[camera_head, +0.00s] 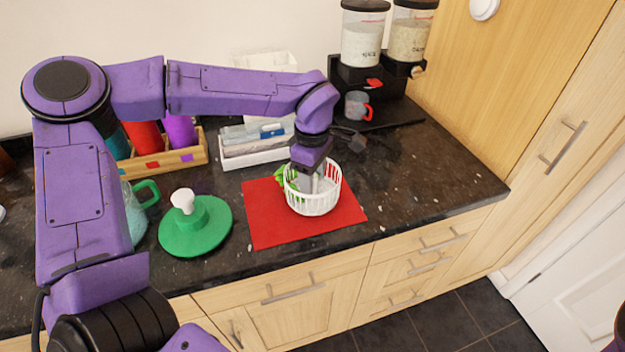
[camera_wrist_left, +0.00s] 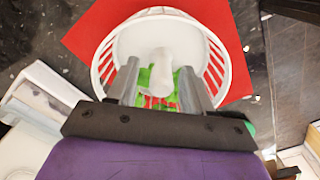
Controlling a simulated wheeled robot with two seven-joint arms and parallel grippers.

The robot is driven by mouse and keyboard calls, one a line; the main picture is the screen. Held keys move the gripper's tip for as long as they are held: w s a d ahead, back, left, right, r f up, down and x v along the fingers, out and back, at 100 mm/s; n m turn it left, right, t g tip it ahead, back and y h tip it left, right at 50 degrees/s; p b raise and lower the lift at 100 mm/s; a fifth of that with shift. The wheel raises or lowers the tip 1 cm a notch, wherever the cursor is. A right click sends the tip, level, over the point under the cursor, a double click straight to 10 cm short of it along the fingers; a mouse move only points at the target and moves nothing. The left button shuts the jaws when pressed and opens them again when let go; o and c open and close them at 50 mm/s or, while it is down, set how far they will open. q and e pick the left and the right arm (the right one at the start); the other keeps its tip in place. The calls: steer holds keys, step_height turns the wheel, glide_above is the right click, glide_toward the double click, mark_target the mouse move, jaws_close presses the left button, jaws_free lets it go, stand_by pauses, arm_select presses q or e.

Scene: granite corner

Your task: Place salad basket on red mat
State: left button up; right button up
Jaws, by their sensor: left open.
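The white slatted salad basket (camera_head: 313,205) stands upright over the red mat (camera_head: 275,228), apparently resting on it, toward the mat's right half. My left gripper (camera_head: 318,182) points down into the basket's open top, with its fingers spread. The left wrist view shows the basket (camera_wrist_left: 222,48) ahead of both grey fingers (camera_wrist_left: 158,88). A white rounded piece (camera_wrist_left: 158,68) and something green lie between or beyond the fingers; I cannot tell whether the fingers touch them. The red mat (camera_wrist_left: 88,28) shows around the basket. My right gripper is out of view.
A green lid with a white knob (camera_head: 195,228) lies left of the mat. A white tray (camera_head: 256,150) and wooden crate (camera_head: 160,165) stand behind. Dispensers (camera_head: 362,40) and a grey cup (camera_head: 357,106) are at the back right. The counter right of the mat is clear.

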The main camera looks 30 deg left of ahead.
arm_select(q)
step_height(320, 180, up, 11)
steer(key=shift+r, duration=0.1)
steer(key=shift+s, duration=0.1)
stand_by(0.5)
